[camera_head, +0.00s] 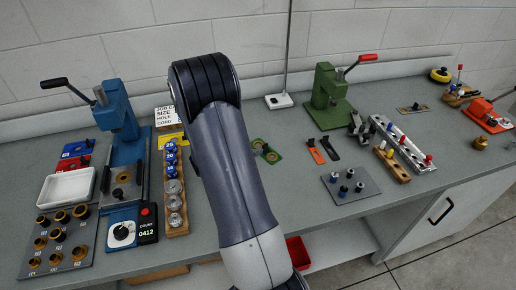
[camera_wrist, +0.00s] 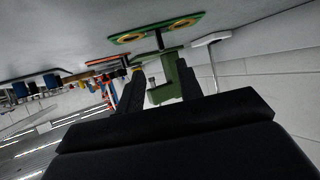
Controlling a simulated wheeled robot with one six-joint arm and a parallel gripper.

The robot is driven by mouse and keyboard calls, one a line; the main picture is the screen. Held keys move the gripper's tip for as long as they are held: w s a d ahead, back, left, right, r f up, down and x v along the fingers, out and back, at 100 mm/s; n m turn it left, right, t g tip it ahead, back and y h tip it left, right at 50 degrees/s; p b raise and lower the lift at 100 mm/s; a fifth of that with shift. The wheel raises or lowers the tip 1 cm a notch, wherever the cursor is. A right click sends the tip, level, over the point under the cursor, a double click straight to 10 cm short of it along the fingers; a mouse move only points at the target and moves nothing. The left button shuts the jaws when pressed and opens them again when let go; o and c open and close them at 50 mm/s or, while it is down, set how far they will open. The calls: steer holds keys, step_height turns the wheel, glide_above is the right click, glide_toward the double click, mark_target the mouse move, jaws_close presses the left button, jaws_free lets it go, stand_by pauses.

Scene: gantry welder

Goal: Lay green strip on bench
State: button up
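The green strip (camera_head: 272,157) with brass rings appears to lie flat on the grey bench (camera_head: 225,150), just right of my arm in the head view. A dark piece stands at its middle. In the wrist view, which is upside down, the strip (camera_wrist: 155,30) is at the top with two brass rings, and the dark piece points down the picture. My gripper (camera_wrist: 160,82) shows two dark fingers apart with nothing held between them; the green press behind shows through the gap. The strip is beyond the fingertips and clear of them. In the head view my gripper is hidden.
The green press (camera_head: 326,92) and a white-based stand (camera_head: 279,101) are behind the strip. An orange strip (camera_head: 316,152) and a black strip (camera_head: 331,148) lie to its right. A grey pin plate (camera_head: 350,185) is nearer the front edge. Bare bench lies in front of the green strip.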

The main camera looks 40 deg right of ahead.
mark_target(265, 145)
steer(key=p+x, duration=0.1)
steer(key=x, duration=0.6)
steer(key=shift+w+f, duration=0.1)
steer(key=shift+f, duration=0.1)
jaws_close()
